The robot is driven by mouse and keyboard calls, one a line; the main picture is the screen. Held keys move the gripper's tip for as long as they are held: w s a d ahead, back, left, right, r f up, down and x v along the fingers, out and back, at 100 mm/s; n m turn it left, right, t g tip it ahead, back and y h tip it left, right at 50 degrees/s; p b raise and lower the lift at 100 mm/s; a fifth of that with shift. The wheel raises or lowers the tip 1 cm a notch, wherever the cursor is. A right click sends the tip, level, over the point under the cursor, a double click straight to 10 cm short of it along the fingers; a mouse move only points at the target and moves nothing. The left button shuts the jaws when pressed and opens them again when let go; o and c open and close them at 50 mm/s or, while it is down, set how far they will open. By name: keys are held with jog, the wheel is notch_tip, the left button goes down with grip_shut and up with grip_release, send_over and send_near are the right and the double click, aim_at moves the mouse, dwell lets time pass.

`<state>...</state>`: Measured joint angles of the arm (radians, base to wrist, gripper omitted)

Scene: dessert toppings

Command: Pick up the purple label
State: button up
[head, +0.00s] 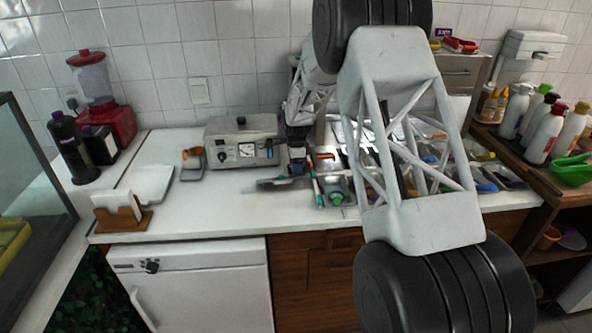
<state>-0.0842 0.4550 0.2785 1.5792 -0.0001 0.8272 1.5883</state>
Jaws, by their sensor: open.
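A small purple label (443,32) with pale lettering shows at the back right, above the grey cabinet and close to the tiled wall. It is too small to read, and I cannot tell whether it lies loose or is fixed to something. My gripper (297,168) is low over the white counter, in front of the grey machine, far to the left of the label. Its fingers are small and dark in this view; it is open, and I see nothing held. My own arm fills the middle right and hides part of the counter.
A grey machine (243,143) stands behind my gripper. Bins of utensils (340,185) lie right of it. Red items (460,45) are beside the label. Several bottles (543,135) stand on the right shelf.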

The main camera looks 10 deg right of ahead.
jog(key=shift+s+f, duration=0.15)
jog(key=shift+f, duration=0.4)
jog(key=c, duration=0.7)
notch_tip(320, 180, up, 11)
jog(key=shift+f, duration=0.2)
dwell(0.3)
dwell(0.5)
